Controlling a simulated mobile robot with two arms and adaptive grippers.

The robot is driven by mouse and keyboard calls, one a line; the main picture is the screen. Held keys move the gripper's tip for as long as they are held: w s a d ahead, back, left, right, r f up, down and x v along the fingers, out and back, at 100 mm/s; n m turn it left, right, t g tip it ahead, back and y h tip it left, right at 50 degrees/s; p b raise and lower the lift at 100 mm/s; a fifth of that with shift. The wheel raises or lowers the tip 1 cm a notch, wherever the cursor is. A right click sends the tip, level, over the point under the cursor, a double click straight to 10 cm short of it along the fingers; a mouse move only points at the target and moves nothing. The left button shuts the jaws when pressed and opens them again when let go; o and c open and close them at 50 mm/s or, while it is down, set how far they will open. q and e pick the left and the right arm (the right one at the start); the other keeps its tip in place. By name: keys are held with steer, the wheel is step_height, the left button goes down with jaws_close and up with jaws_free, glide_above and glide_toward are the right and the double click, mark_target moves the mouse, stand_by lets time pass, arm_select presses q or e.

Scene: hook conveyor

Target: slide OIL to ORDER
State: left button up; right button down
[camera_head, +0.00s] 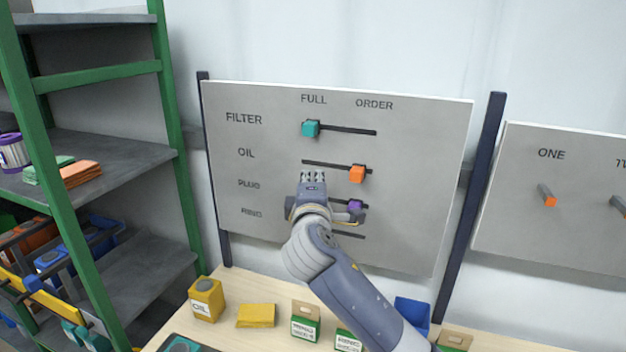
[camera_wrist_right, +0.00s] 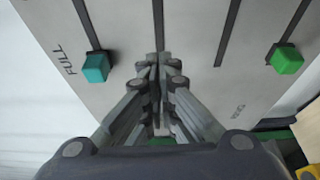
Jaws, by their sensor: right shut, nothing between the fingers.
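A grey board (camera_head: 420,130) carries rows FILTER, OIL, PLUG and RING under the headings FULL and ORDER. The orange OIL slider (camera_head: 357,173) is towards the right, ORDER end of its slot, with a little slot showing to its right. My right gripper (camera_head: 313,176) is shut and empty at the left, FULL end of the OIL slot, apart from the orange slider. In the right wrist view its fingers (camera_wrist_right: 158,62) point at the board along that slot, and the orange slider is not in sight. I cannot tell whether the fingertips touch the board. My left gripper is out of view.
The teal FILTER slider (camera_head: 311,129) is at FULL. The purple PLUG slider (camera_head: 355,206) is at the right, close to my wrist. A green slider (camera_wrist_right: 287,60) sits in the lowest slot. A table (camera_head: 255,280) with boxes lies below; a green-framed shelf (camera_head: 165,100) stands left.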

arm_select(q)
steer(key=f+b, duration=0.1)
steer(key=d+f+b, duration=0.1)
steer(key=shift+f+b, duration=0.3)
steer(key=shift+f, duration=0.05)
arm_select(e)
steer(key=s+d, duration=0.1)
steer(key=s, duration=0.7)
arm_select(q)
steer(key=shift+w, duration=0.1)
arm_select(e)
steer(key=shift+s, duration=0.1)
